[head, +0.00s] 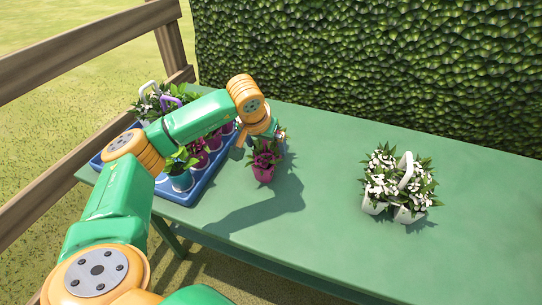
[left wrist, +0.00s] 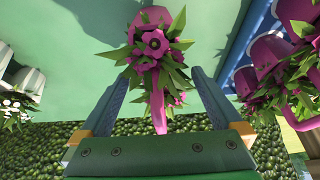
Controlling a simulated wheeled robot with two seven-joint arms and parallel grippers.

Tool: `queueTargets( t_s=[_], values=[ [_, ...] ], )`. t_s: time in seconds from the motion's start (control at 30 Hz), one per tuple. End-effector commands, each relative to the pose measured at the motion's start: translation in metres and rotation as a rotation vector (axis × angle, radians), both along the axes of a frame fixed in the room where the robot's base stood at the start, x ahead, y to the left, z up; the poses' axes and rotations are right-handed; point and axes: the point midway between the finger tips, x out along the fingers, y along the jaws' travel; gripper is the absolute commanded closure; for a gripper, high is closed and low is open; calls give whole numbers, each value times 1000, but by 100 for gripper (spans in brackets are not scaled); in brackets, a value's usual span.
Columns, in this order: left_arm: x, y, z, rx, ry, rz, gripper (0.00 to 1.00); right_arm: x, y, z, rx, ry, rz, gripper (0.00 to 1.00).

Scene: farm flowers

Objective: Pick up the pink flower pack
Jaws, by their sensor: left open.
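The pink flower pack (head: 263,172) stands on the green table, just right of the blue tray. Its magenta pot, pink blooms and green leaves also show in the left wrist view (left wrist: 152,42). My left gripper (head: 264,138) is just above it, its fingers partly hidden by my wrist in the head view. In the left wrist view my left gripper (left wrist: 160,85) is open. Its two fingers lie on either side of the pack's upright pink handle, and I see no finger touching it. My right gripper is not in view.
The blue tray (head: 203,188) at left holds several potted flowers, partly hidden by my arm. A white flower pack (head: 404,212) stands on the right of the table (head: 330,170). A hedge (head: 380,60) lines the back and a wooden fence (head: 85,50) the left. The table's middle is clear.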

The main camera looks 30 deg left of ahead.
Motion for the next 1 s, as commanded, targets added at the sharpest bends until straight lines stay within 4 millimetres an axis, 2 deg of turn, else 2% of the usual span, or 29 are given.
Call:
queueTargets(
  t_s=[0.1, 0.17, 0.37, 0.4, 0.77, 1.0],
  values=[
    [9, -1, -20, -3, 3, 0, 0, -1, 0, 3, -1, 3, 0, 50],
    [12, 0, -25, -3, 1, 0, 0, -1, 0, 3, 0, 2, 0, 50],
    [13, 1, -28, -2, 0, -1, 0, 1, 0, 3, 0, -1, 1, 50],
    [13, 1, -28, -3, -1, -1, 3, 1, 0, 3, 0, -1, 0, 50],
    [13, 0, -28, -4, -1, -2, 100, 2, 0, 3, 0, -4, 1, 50],
    [13, 0, -27, -5, -2, -1, 100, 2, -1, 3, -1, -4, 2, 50]
  ],
)
